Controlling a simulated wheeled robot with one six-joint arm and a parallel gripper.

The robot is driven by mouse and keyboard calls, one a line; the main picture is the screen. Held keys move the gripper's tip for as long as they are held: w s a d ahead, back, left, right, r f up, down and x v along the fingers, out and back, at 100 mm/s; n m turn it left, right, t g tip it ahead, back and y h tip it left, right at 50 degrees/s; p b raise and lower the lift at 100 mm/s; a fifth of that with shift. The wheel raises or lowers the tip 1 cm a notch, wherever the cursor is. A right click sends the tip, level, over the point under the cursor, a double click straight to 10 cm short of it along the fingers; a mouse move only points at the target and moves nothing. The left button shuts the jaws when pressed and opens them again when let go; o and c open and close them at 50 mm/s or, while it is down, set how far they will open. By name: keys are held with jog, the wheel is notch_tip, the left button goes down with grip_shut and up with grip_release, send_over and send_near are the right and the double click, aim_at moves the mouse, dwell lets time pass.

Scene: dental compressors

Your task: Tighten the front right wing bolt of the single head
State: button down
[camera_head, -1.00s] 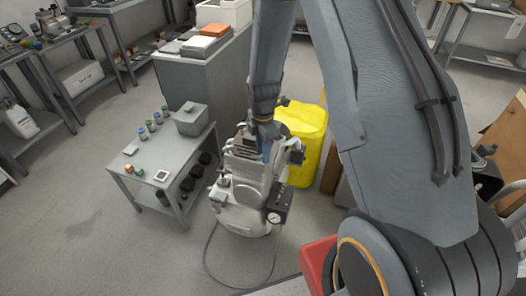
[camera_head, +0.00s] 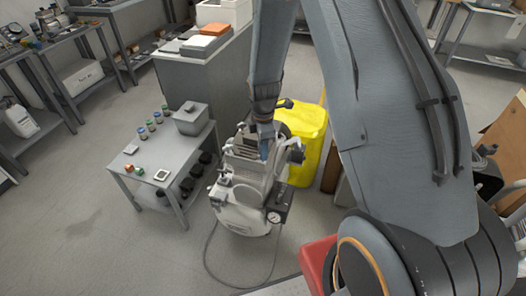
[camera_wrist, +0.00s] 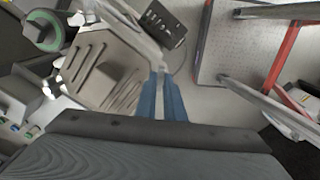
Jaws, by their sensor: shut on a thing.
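The compressor (camera_head: 238,216) stands on the floor with its ribbed grey single head (camera_head: 240,164) on top. The head also fills the upper left of the wrist view (camera_wrist: 105,75). My gripper (camera_head: 264,152) points down at the right side of the head. In the wrist view its two blue fingers (camera_wrist: 161,76) are close together at the head's right edge, beside a pale bar. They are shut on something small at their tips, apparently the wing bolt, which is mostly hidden. I cannot make out its wings or how far it is turned.
A black box with a gauge (camera_head: 275,214) sits on the compressor's front right. A low grey table (camera_head: 150,165) with jars and small parts stands to the left. A dark hose (camera_head: 207,262) loops over the floor.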

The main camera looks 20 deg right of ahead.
jog(key=m, duration=0.4)
jog(key=shift+m, duration=0.3)
jog(key=m, duration=0.3)
jog(key=shift+m, duration=0.4)
jog(key=m, duration=0.3)
jog(key=shift+m, duration=2)
jog(key=c, duration=1.9)
grip_release()
jog(key=shift+o, duration=0.2)
jog(key=shift+r, duration=0.1)
